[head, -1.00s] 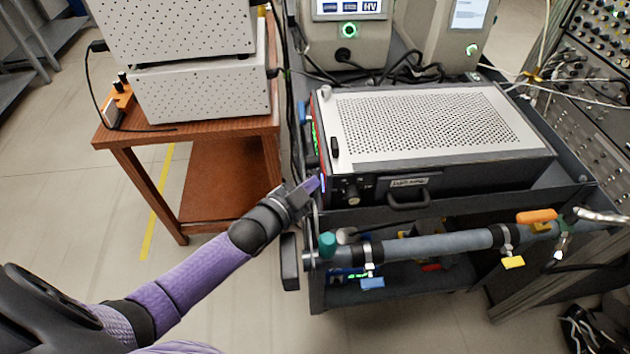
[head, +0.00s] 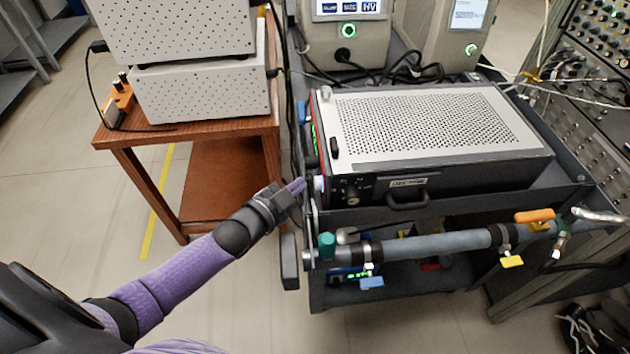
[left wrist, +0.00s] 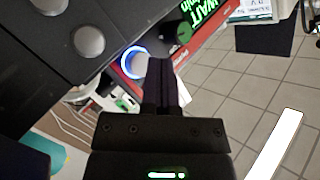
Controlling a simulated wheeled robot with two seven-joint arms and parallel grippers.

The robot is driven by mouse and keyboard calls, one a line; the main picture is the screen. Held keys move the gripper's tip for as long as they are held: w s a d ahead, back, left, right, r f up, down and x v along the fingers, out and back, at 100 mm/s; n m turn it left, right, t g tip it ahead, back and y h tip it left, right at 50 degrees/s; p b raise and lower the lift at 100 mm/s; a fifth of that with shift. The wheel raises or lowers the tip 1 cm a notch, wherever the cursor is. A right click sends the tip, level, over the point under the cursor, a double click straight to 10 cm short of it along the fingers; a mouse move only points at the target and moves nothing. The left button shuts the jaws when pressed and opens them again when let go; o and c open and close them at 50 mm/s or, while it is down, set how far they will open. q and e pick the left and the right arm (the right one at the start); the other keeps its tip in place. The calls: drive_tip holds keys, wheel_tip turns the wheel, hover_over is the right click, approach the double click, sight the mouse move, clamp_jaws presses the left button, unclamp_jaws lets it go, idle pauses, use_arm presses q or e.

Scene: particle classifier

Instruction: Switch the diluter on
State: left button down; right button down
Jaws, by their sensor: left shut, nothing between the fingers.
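A dark box with a perforated silver top (head: 430,118) lies on the cart. I cannot tell from any label whether it is the diluter. Its left end carries a red panel, and the left wrist view shows this red panel (left wrist: 215,50) with green "WAIT" display text (left wrist: 203,14). A round button with a lit blue-white ring (left wrist: 133,62) is on that end, just left of my fingertips in that view. My left gripper (head: 300,186) is shut and empty, beside the box's left end; its fingers also show in the wrist view (left wrist: 160,64). I cannot tell whether they touch the button.
A grey pipe with valves (head: 430,245) runs along the cart's front. A wooden table (head: 200,130) with white instruments stands left of the cart. Two devices with screens (head: 345,35) stand behind the box. Floor is open at the lower left.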

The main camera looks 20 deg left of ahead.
use_arm(q)
drive_tip(key=a, duration=0.1)
drive_tip(key=s+a, duration=0.2)
drive_tip(key=a, duration=0.1)
drive_tip(key=shift+s+a, duration=0.1)
drive_tip(key=shift+s, duration=0.15)
idle(0.6)
drive_tip(key=s+f+n+g+y, duration=0.2)
drive_tip(key=s+f+g, duration=0.2)
drive_tip(key=s+f, duration=0.45)
drive_tip(key=s+f+n+g+y, duration=0.1)
drive_tip(key=s+f+n+g, duration=0.2)
drive_tip(key=s+f, duration=0.55)
drive_tip(key=s+d+f+g, duration=0.2)
drive_tip(key=s+f+g, duration=0.1)
drive_tip(key=s, duration=0.3)
drive_tip(key=s+d+f+n+g, duration=0.1)
drive_tip(key=s+d+f+g, duration=0.1)
drive_tip(key=s, duration=0.5)
drive_tip(key=s+d+f+n+g, duration=0.1)
drive_tip(key=s+d+f+g, duration=0.2)
drive_tip(key=s+f, duration=0.3)
drive_tip(key=shift+s+d+f+g+y, duration=0.3)
drive_tip(key=shift+s+d+y, duration=0.15)
drive_tip(key=shift+s, duration=0.2)
